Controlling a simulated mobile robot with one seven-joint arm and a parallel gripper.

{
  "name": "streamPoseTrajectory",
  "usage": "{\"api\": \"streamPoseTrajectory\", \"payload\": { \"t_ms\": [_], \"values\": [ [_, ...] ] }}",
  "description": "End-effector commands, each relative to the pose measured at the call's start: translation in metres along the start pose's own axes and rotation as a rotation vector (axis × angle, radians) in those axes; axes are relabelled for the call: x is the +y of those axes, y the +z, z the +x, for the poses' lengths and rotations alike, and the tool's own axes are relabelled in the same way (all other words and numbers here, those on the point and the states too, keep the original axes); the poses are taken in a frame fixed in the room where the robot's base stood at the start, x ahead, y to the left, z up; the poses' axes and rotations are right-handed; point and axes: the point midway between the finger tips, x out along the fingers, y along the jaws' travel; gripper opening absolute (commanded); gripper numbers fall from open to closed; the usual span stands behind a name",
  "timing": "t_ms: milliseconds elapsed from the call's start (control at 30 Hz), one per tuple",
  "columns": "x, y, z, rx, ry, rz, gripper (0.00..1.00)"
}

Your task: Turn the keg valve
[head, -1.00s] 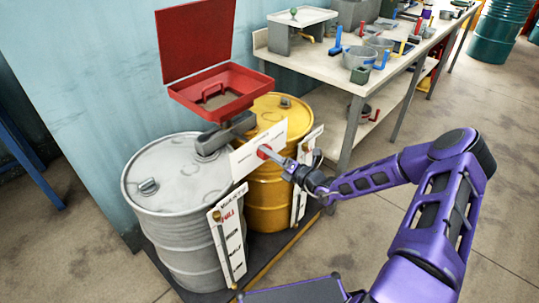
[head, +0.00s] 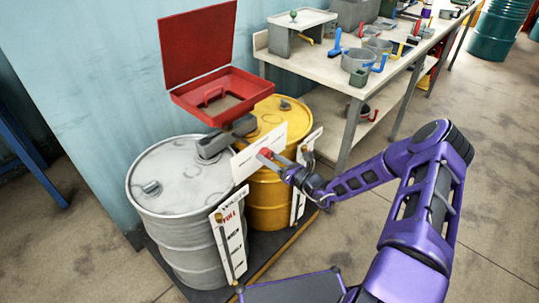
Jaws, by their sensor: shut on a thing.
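The red valve handle (head: 265,153) sits at the front of a white plate (head: 244,165) between the two kegs. My gripper (head: 270,157) comes in from the right and is shut on the red handle. The fingers hide part of the handle, so its exact angle is hard to tell. A grey keg (head: 185,235) stands at the left and a yellow keg (head: 270,203) stands at the right, both upright. A grey fitting (head: 212,144) sits above them under an open red tray (head: 228,112).
A white gauge board marked "FULL" (head: 228,237) stands in front of the grey keg, and another board (head: 300,185) stands beside the yellow keg. A workbench (head: 345,78) with pots and tools is behind at the right. The floor at the right (head: 500,200) is clear.

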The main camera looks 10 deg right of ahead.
Motion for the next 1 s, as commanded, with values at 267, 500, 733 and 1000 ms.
{"api": "streamPoseTrajectory", "payload": {
  "t_ms": [267, 500, 733, 1000],
  "values": [
    [0.0007, -0.0008, -0.0004, 0.003, 0.0, -0.251, 0.08],
    [0.0008, -0.0013, -0.0003, 0.003, 0.001, -0.425, 0.08],
    [0.0003, -0.0017, -0.0006, 0.004, 0.0, -0.528, 0.08],
    [0.0002, -0.002, -0.0006, 0.004, 0.0, -0.574, 0.08]
  ]
}}
